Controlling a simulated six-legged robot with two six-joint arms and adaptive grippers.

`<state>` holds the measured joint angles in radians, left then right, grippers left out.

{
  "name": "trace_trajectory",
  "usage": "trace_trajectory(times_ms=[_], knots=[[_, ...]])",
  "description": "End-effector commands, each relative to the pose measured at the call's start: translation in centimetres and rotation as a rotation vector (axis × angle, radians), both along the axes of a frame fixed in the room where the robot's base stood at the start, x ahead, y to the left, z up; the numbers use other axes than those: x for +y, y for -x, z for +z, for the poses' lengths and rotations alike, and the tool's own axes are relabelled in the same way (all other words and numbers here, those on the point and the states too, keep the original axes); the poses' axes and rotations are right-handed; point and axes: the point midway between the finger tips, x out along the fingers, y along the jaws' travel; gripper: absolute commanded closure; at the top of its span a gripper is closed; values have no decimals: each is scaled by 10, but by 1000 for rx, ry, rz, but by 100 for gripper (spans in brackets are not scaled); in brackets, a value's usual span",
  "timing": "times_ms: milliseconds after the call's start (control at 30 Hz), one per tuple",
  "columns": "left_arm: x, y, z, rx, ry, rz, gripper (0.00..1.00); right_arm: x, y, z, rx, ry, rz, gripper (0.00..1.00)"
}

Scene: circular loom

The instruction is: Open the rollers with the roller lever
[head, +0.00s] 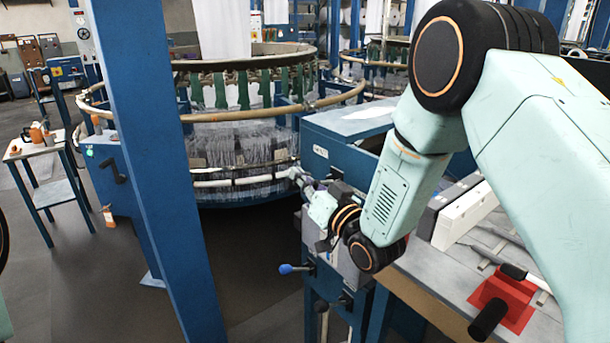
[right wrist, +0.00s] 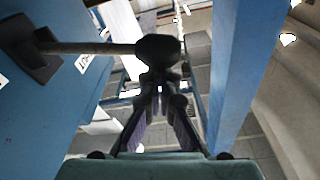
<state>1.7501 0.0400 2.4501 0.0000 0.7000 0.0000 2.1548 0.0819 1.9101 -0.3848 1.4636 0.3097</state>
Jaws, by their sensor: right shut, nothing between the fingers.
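In the right wrist view, a lever with a pale rod and a dark round knob (right wrist: 158,48) sticks out from a dark mount (right wrist: 36,50) on a blue panel (right wrist: 35,105). My right gripper (right wrist: 158,85) is shut and empty, with its fingertips at the knob in the picture; I cannot tell whether they touch it. In the head view, my right gripper (head: 298,176) is beside the blue machine cabinet (head: 340,135), and the knob does not show clearly there. A second lever with a blue knob (head: 286,268) sticks out lower down, below the gripper. My left gripper is out of view.
A blue post (head: 155,150) stands left of the gripper. The circular loom (head: 240,145) is behind it. A bench (head: 445,290) at right carries a red block (head: 500,305) with a black handle. A small table (head: 40,148) stands far left. Floor between post and cabinet is clear.

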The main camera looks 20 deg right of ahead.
Motion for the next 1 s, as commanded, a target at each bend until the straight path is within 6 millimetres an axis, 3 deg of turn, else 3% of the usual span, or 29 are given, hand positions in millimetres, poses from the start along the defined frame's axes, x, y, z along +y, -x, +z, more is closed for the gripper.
trace_trajectory(times_ms=[33,500,800,1000], knots=[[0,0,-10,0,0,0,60,4,2,-13,-7,41,4,100],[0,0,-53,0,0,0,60,13,5,-65,-160,452,2,100],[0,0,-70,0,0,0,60,10,4,-89,-234,653,2,100],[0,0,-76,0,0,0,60,7,3,-98,-236,655,0,100]])
